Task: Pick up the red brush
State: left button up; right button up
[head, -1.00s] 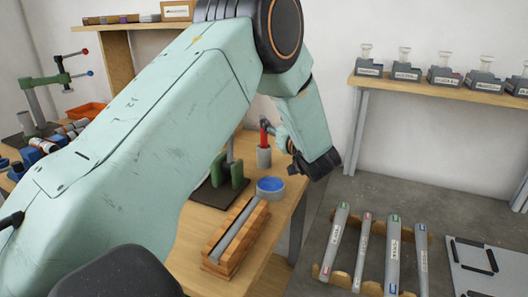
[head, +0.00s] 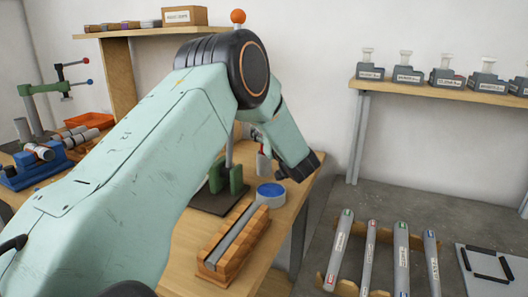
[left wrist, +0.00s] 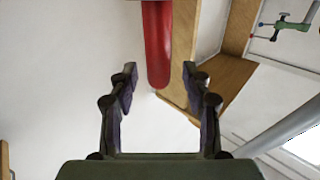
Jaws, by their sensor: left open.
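The red brush handle (left wrist: 157,45) hangs into the left wrist view from the top centre, its rounded end near the gap between my left fingertips. My left gripper (left wrist: 160,78) is open, with a finger on each side of that gap and nothing clamped. My arm hides much of the brush there. My right gripper is not in view.
A blue-topped round tin (head: 270,192) and a grooved wooden block (head: 232,245) stand on the bench (head: 190,250). Several grey tubes (head: 370,255) lie in a rack at right. A shelf (head: 440,93) holds labelled holders.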

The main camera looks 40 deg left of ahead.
pick_arm(q)
jog(key=shift+w+a+f, duration=0.2)
jog(key=shift+w+a, duration=0.1)
jog(key=shift+a, duration=0.1)
jog(key=shift+s+d+r, duration=0.1)
jog(key=shift+s+r, duration=0.05)
jog(key=c, duration=0.5)
grip_shut()
